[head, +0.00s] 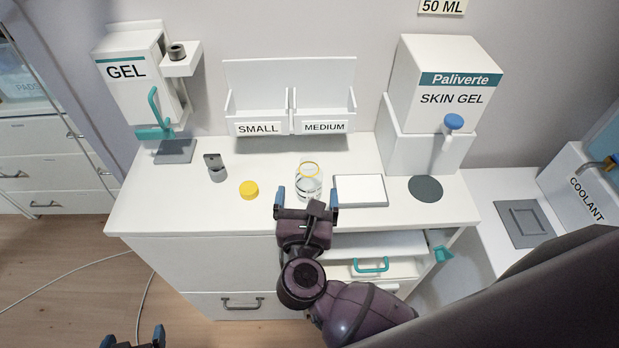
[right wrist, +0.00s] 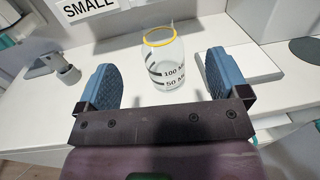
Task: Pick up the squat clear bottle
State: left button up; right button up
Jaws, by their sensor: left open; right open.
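The squat clear bottle (head: 309,182) stands upright on the white counter, with a yellow ring at its open mouth and dark volume marks. My right gripper (head: 307,196) is open just in front of it. In the right wrist view the bottle (right wrist: 167,65) stands between and beyond the two blue fingertips of the right gripper (right wrist: 165,80); I see no contact. A yellow cap (head: 249,189) lies on the counter left of the bottle. My left gripper (head: 133,340) is open and empty, low at the bottom left edge, away from the counter.
A white pad (head: 360,190) lies close right of the bottle. A small grey-topped item (head: 215,168) stands left of the cap. Behind are the SMALL and MEDIUM bins (head: 290,105), gel dispenser (head: 135,85) and skin gel box (head: 445,85). An open drawer (head: 385,268) is below.

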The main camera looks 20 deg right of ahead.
aim_at(309, 175)
jog(key=shift+p+x, duration=0.35)
jog(key=shift+x, duration=1.45)
jog(key=x, duration=0.3)
jog(key=shift+w+d+p, duration=0.1)
jog(key=shift+w+p, duration=0.05)
jog(key=shift+p, duration=0.25)
jog(key=shift+w+d, duration=0.15)
jog(key=shift+w, duration=0.3)
jog(key=shift+f, duration=0.1)
jog(key=shift+c, duration=0.4)
pick_arm(q)
jog(key=shift+w+r, duration=0.15)
jog(key=shift+r, duration=0.75)
pick_arm(e)
jog(key=c, duration=0.9)
